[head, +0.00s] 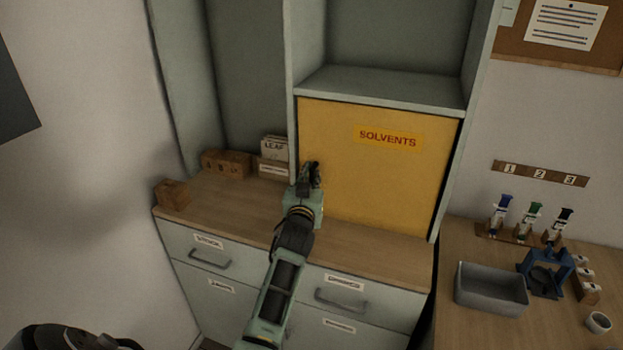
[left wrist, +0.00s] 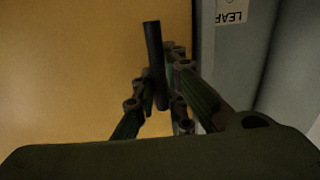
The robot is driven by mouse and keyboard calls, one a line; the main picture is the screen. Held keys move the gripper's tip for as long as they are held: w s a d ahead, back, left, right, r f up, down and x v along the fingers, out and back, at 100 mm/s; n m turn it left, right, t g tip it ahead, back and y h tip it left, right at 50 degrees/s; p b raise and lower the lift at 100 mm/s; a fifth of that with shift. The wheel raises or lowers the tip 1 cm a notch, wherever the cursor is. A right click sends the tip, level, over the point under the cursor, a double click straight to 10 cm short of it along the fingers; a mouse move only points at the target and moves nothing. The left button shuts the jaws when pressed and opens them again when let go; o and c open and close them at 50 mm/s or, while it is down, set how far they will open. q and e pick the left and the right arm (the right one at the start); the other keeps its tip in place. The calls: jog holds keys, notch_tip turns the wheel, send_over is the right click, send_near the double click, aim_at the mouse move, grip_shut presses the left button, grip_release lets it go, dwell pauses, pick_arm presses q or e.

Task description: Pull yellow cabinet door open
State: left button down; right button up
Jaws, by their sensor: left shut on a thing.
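The yellow cabinet door (head: 385,175) bears a red SOLVENTS label and fills the lower opening of the grey cabinet. It looks shut or nearly so; a thin dark gap runs down its right edge. In the left wrist view, my left gripper (left wrist: 157,100) is shut on the dark upright bar handle (left wrist: 153,45), whose upper end sticks out past the fingers. The yellow door (left wrist: 75,60) fills the left of that view. My right gripper is not in view.
A wooden counter (head: 235,208) lies below the door, above grey drawers. Wooden blocks (head: 226,163) and a LEAF box (head: 274,150) stand left of the door. A grey bin (head: 491,290) and a blue stand (head: 546,275) are on the right table.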

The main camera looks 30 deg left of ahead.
pick_arm(q)
jog(key=shift+f+m, duration=0.1)
jog(key=shift+m, duration=0.3)
jog(key=shift+a+m+t+b, duration=0.3)
jog(key=shift+m+b, duration=0.5)
jog(key=shift+m, duration=0.2)
jog(key=shift+s+a+r+m+t+h+b, duration=0.1)
jog(key=shift+a+r+m+t+h+b, duration=0.25)
jog(key=shift+m, duration=2.4)
jog(key=shift+s+a+r+m+t+h+b, duration=0.15)
jog(key=shift+r+m+t+h+b, duration=0.3)
jog(key=shift+m, duration=2.25)
jog(key=shift+s+a+r+m+t+h+b, duration=0.1)
jog(key=shift+a+r+m+t+h+b, duration=0.35)
jog(key=shift+m, duration=2.3)
jog(key=shift+d+f, duration=0.15)
